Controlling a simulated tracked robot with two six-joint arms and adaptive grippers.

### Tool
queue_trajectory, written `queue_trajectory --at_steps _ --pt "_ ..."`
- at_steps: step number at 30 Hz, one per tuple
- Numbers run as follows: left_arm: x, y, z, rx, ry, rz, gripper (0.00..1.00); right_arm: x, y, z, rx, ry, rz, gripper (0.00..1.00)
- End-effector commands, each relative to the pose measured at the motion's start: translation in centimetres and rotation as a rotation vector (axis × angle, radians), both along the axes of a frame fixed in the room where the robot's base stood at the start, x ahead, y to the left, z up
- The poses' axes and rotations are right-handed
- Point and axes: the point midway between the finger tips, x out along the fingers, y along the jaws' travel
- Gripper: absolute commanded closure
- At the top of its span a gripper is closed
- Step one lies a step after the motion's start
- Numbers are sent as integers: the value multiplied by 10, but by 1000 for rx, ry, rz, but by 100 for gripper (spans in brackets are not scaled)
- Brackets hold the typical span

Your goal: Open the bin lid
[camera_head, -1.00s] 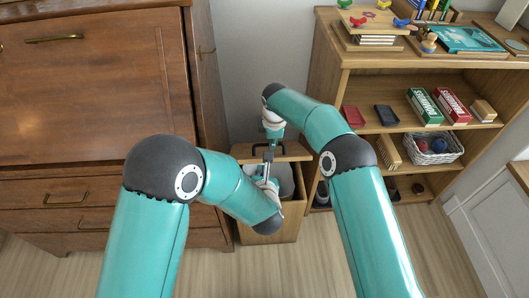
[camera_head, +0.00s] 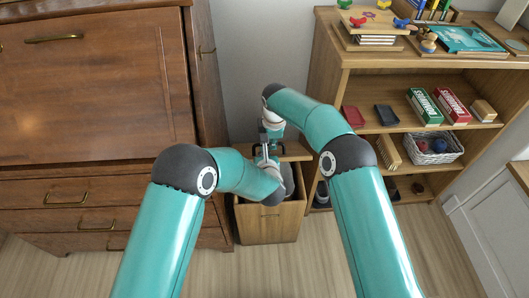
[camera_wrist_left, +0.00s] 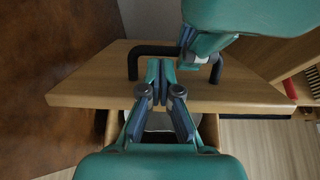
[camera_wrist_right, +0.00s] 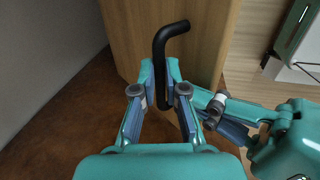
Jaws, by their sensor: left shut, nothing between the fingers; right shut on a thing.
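The bin (camera_head: 270,225) is a wooden box on the floor between the dark cabinet and the shelf. Its wooden lid (camera_wrist_left: 90,88) carries a black bar handle (camera_wrist_right: 165,45). In the head view a gap below the lid's front edge shows a grey inside, partly hidden by my left arm. My right gripper (camera_wrist_right: 160,82) is shut on the handle. My left gripper (camera_wrist_left: 159,66) is shut and empty at the lid's front edge, just beside the right gripper and close to the handle; I cannot tell whether it touches the lid.
A dark wooden cabinet (camera_head: 90,95) stands close on the left. An open shelf (camera_head: 375,65) with boxes and a white basket (camera_head: 435,147) stands on the right. My two forearms converge tightly over the bin. The floor in front is clear.

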Motion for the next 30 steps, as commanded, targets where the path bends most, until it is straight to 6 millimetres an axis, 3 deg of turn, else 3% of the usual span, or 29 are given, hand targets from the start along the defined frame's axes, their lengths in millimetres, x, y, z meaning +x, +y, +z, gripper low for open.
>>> queue_trajectory --at_steps 1,25,26,30 --pt "1 0 -2 0 0 0 100 2 -3 -7 -2 -4 -2 100" --pt "13 0 9 1 61 -1 100 2 -3 -8 -2 -4 -2 100" --pt "13 0 9 1 61 -1 100 2 -3 -8 -2 -4 -2 87" --pt "13 0 9 1 62 -1 100 2 -2 -6 0 -4 -2 63"
